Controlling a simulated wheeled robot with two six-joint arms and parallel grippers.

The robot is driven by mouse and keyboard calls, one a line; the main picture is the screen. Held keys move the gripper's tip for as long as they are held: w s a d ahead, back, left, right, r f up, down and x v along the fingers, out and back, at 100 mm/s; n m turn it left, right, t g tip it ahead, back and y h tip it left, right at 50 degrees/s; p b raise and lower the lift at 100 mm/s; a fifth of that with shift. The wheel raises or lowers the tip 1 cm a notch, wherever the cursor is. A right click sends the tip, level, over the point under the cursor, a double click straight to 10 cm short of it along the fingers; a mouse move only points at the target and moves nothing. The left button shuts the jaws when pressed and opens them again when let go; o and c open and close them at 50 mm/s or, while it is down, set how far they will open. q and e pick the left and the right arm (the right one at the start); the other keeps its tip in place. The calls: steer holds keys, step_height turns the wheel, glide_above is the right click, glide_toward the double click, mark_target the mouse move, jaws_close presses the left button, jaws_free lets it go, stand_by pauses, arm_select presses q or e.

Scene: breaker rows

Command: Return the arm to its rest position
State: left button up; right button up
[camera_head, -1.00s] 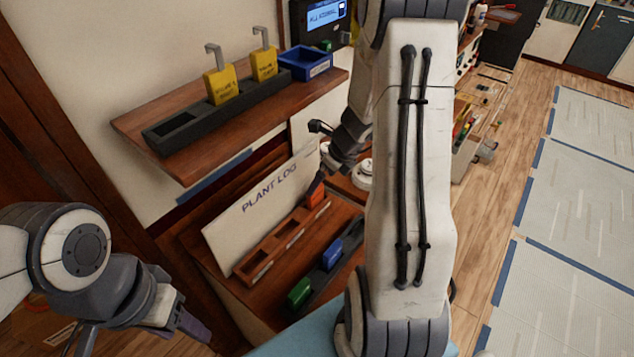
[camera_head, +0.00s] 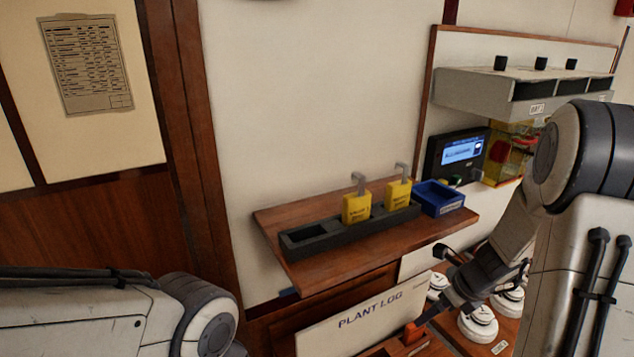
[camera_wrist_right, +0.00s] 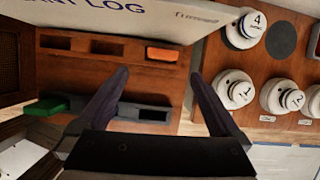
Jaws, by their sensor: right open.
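My right arm comes in from the right in the head view. Its gripper (camera_head: 432,313) hangs over the lower shelf close to an orange block (camera_head: 412,333). In the right wrist view my right gripper (camera_wrist_right: 158,74) has its fingers wide apart with nothing between them. The orange block (camera_wrist_right: 162,54) sits in the right end of a wooden tray (camera_wrist_right: 92,58) beyond the fingertips. My left arm shows only in part at the lower left of the head view; its gripper is out of view.
An upper shelf (camera_head: 335,262) holds a dark rack (camera_head: 303,237) with two yellow padlocks (camera_head: 357,208) and a blue bin (camera_head: 438,198). A "PLANT LOG" board (camera_head: 350,330) stands below. White round knobs (camera_wrist_right: 240,30) lie right of the gripper. A green block (camera_wrist_right: 48,108) is at the left.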

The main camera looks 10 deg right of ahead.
steer(key=s+a+r+m+g, duration=0.1)
steer(key=s+a+r+m, duration=0.2)
steer(key=s+a+m, duration=0.4)
steer(key=s+a+r+m+g, duration=0.1)
steer(key=s+a+r+m, duration=0.2)
steer(key=s+a+m, duration=0.4)
steer(key=s+a+r+m+g, duration=0.2)
steer(key=s+a+m, duration=0.5)
steer(key=a+m, duration=0.8)
steer(key=r+m, duration=0.1)
steer(key=m, duration=0.3)
steer(key=shift+r, duration=0.3)
